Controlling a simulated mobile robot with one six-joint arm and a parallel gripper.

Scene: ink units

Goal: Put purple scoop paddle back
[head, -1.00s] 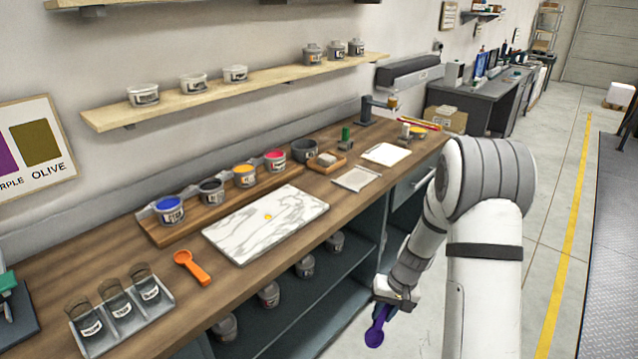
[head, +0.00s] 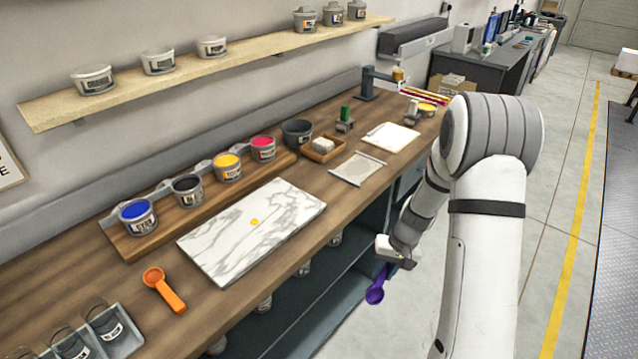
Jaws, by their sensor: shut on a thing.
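The purple scoop paddle (head: 376,291) hangs from my gripper (head: 387,262) in the head view, bowl end down and to the left. My gripper is shut on its handle and holds it in front of the bench, off the front edge and over the floor side. An orange scoop paddle (head: 164,290) lies on the wooden bench top (head: 215,310). A grey tray (head: 125,340) with several clear cups stands at the lower left, partly cut off by the frame.
A marble slab (head: 250,235) with a small yellow-orange spot lies mid-bench. Behind it a wooden rack (head: 160,243) holds ink tubs in blue, black, yellow and pink. A white sheet (head: 390,137) and a grey plate (head: 358,169) lie further right. Open shelves sit below the bench.

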